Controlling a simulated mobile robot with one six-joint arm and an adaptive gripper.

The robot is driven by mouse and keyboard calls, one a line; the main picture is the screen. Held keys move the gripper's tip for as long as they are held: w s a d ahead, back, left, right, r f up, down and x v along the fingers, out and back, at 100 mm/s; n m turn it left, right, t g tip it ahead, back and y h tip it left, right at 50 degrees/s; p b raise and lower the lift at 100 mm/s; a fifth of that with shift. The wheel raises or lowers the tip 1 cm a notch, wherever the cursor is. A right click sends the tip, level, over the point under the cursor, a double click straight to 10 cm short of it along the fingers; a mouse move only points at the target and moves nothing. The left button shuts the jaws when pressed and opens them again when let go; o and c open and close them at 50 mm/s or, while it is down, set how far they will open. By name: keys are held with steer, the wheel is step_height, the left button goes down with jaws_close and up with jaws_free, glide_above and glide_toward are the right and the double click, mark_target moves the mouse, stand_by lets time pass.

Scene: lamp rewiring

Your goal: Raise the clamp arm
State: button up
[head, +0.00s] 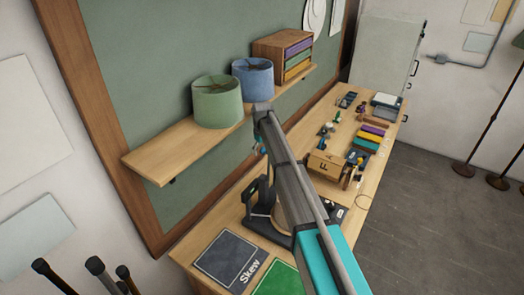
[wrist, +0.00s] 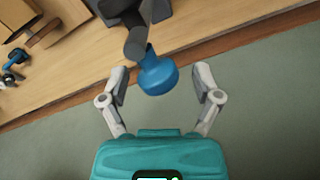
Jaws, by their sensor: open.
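In the wrist view, a dark grey clamp arm (wrist: 135,43) ends in a round blue knob (wrist: 157,76). My gripper (wrist: 160,75) is open, with one finger on each side of the knob. Gaps show between the knob and both fingers, so neither appears to touch it. In the head view, the dark clamp stand (head: 262,218) is on the bench, partly hidden behind my arm. My gripper is mostly hidden there, so the clamp arm's angle cannot be told clearly.
A wooden shelf (head: 160,160) with a green lampshade (head: 217,103) and a blue lampshade (head: 253,80) is close to my arm. A dark "Skew" mat (head: 228,257) and a green mat (head: 276,280) lie in front. A wooden box (head: 325,165) and small parts occupy the bench behind.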

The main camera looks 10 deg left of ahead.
steer(key=shift+s+d, duration=0.1)
steer(key=shift+s+d+r, duration=0.1)
steer(key=shift+s+d, duration=0.1)
steer(key=shift+d, duration=0.2)
steer(key=s+d+f+b, duration=0.2)
steer(key=d+f+b, duration=0.2)
steer(key=d, duration=0.1)
steer(key=s+d+f+b, duration=0.3)
steer(key=d+f+b, duration=0.1)
steer(key=d, duration=0.2)
steer(key=s+d+f+b, duration=0.3)
steer(key=d+f+b, duration=0.1)
steer(key=d, duration=0.1)
steer(key=shift+s+d+f, duration=0.1)
steer(key=shift+d+f, duration=0.05)
steer(key=shift+d, duration=0.05)
step_height(320, 180, up, 14)
steer(key=p, duration=1.4)
steer(key=s+d+f+m+b, duration=0.3)
steer(key=s+d+f+b, duration=0.1)
steer(key=s+f+b, duration=0.5)
steer(key=shift+s+d+f+b, duration=0.25)
steer(key=shift+s+d+b, duration=0.1)
steer(key=shift+s, duration=0.4)
stand_by(0.4)
